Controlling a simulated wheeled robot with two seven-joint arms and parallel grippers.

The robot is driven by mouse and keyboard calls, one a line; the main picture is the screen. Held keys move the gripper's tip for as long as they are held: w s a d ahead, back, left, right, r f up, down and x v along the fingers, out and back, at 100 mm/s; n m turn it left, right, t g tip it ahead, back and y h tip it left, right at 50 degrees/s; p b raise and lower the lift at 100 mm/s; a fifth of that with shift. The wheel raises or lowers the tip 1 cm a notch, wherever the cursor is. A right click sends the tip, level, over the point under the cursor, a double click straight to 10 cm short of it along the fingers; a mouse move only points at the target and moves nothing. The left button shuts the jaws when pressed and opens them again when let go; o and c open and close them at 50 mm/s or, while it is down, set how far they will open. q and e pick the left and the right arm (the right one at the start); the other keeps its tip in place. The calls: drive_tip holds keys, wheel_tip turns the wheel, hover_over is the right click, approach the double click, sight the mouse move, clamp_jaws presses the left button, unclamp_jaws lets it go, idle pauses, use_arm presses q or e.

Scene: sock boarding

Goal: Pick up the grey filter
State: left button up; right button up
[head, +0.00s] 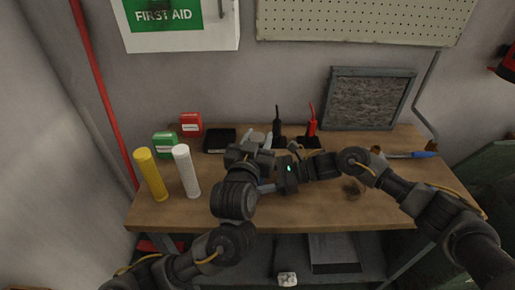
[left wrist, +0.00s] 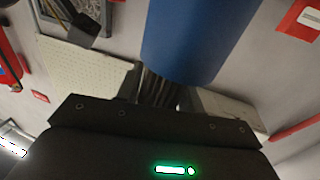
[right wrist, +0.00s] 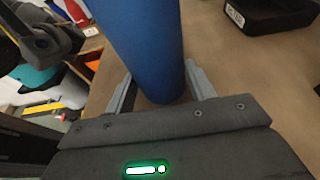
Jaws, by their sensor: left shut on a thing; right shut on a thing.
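A grey framed panel with a rough grey face (head: 368,99), seemingly the grey filter, leans against the wall at the back right of the bench. Part of it shows at the top left of the left wrist view (left wrist: 68,12). It stands apart from both grippers. My left gripper (head: 257,139) is shut over the middle of the bench; a blue cylinder (left wrist: 198,35) fills the space before it in the left wrist view. My right gripper (right wrist: 160,85) is shut on a blue cylinder (right wrist: 142,45). In the head view the grippers mostly hide what they hold.
A yellow cylinder (head: 150,175) and a white cylinder (head: 187,171) stand at the bench's left. Behind them are a green box (head: 165,145), a red box (head: 190,124) and a black tray (head: 219,140). A blue-handled tool (head: 424,154) lies right. Bare wood (head: 315,212) shows in front.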

use_arm(q)
wheel_tip(320, 180, up, 9)
use_arm(e)
drive_tip(key=o, duration=0.8)
use_arm(q)
drive_tip(key=shift+r, duration=0.1)
use_arm(e)
drive_tip(key=shift+o, duration=0.2)
drive_tip(key=shift+d+r, duration=0.1)
